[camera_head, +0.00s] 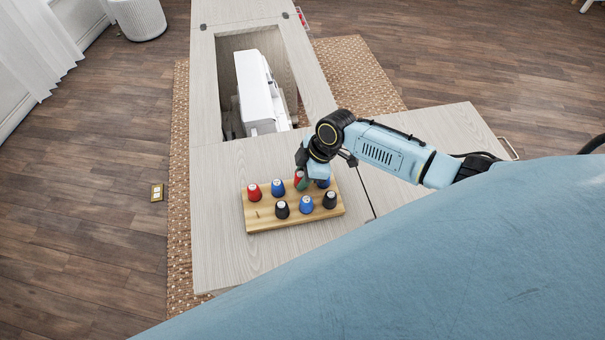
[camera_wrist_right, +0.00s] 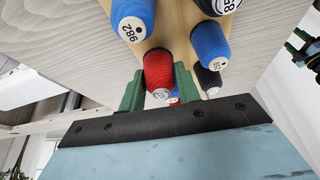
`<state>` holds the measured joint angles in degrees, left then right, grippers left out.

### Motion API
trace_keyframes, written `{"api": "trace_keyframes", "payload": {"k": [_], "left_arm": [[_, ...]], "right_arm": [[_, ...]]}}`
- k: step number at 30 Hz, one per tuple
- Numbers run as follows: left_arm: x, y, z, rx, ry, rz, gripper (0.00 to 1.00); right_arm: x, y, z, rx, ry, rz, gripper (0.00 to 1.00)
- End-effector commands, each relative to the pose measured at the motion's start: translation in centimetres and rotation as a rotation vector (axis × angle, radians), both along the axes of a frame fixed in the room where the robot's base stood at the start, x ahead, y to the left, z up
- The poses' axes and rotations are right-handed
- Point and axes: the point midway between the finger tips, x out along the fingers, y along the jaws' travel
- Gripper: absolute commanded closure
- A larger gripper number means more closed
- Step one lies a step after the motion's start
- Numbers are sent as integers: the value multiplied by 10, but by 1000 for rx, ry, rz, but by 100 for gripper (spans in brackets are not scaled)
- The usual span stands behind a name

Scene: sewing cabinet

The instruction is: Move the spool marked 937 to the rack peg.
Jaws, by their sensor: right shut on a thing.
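My right gripper (camera_head: 300,184) is shut on a red spool (camera_head: 298,174) at the back row of the wooden rack (camera_head: 260,225). In the right wrist view, the green fingers (camera_wrist_right: 159,91) close on both sides of this red spool (camera_wrist_right: 158,70). Its label is too small and slanted to read, so I cannot tell whether it is 937. I cannot tell whether it is clear of the rack. A bare peg (camera_head: 257,213) shows at the rack's front left.
Close around stand another red spool (camera_head: 254,192), blue spools (camera_head: 277,188) (camera_head: 306,205) and black spools (camera_head: 282,210) (camera_head: 330,200). Behind the rack, a white sewing machine (camera_head: 258,90) sits in the cabinet opening. The cabinet top (camera_head: 220,262) is clear in front of the rack.

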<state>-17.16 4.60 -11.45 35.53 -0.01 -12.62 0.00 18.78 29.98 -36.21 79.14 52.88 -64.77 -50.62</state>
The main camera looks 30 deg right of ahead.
Motion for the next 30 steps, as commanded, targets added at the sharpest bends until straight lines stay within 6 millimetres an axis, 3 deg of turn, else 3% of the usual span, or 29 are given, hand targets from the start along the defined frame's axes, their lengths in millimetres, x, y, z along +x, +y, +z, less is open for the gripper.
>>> {"api": "trace_keyframes", "payload": {"k": [7, 8, 13, 23, 30], "left_arm": [[0, 0, 0, 0, 0, 0, 41], [0, 0, 0, 0, 0, 0, 41], [0, 0, 0, 0, 0, 0, 41], [0, 0, 0, 0, 0, 0, 41], [0, 0, 5, 0, 0, 0, 41]], "right_arm": [[0, 0, 0, 0, 0, 0, 89], [0, 0, 0, 0, 0, 0, 63], [0, 0, 0, 0, 0, 0, 42], [0, -2, 3, -1, -1, 0, 42], [-4, -16, 38, -2, -4, 0, 42]]}}
